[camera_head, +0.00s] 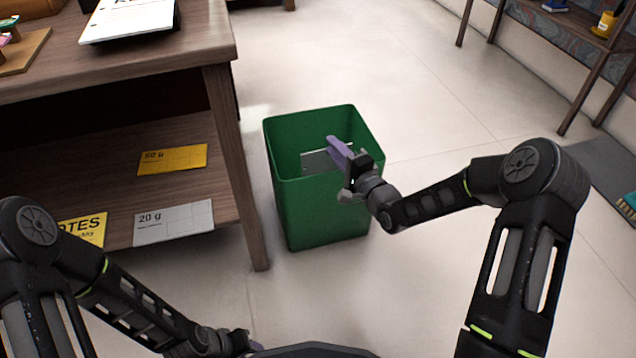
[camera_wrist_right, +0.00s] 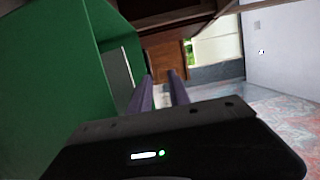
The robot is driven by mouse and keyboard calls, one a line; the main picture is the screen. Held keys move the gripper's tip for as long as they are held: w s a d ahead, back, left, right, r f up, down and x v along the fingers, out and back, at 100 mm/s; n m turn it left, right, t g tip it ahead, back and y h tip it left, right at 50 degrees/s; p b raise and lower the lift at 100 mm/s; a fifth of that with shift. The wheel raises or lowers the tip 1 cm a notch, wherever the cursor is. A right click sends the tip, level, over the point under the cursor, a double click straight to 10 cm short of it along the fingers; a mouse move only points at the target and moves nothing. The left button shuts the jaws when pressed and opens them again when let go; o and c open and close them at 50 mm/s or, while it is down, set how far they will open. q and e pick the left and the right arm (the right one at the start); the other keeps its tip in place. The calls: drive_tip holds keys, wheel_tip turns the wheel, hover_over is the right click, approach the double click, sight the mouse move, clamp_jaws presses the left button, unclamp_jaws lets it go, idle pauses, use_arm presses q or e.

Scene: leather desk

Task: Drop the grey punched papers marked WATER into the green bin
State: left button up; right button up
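The green bin (camera_head: 322,215) stands on the floor beside the desk, and its wall also fills the left of the right wrist view (camera_wrist_right: 45,90). A grey sheet (camera_head: 316,161) is inside the bin, partly hidden by my gripper; no WATER marking is readable. The sheet's pale edge also shows in the wrist view (camera_wrist_right: 118,75), left of the fingers. My right gripper (camera_head: 338,150) is over the bin's rim. In the wrist view its two purple fingers (camera_wrist_right: 162,90) stand apart with nothing between them. My left gripper (camera_head: 240,342) is low at the bottom edge, mostly hidden.
The desk's lower shelf holds a yellow 50 g paper (camera_head: 172,159), a pale 20 g paper (camera_head: 173,222) and a yellow NOTES paper (camera_head: 85,229). The desk leg (camera_head: 237,165) stands close to the bin's left side. Floor (camera_head: 430,100) behind and right of the bin is clear.

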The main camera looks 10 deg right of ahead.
drive_tip(key=shift+o, duration=0.4)
drive_tip(key=p+v, duration=0.3)
drive_tip(key=v, duration=0.4)
drive_tip(key=shift+s+d, duration=0.15)
drive_tip(key=shift+s, duration=0.25)
idle(0.3)
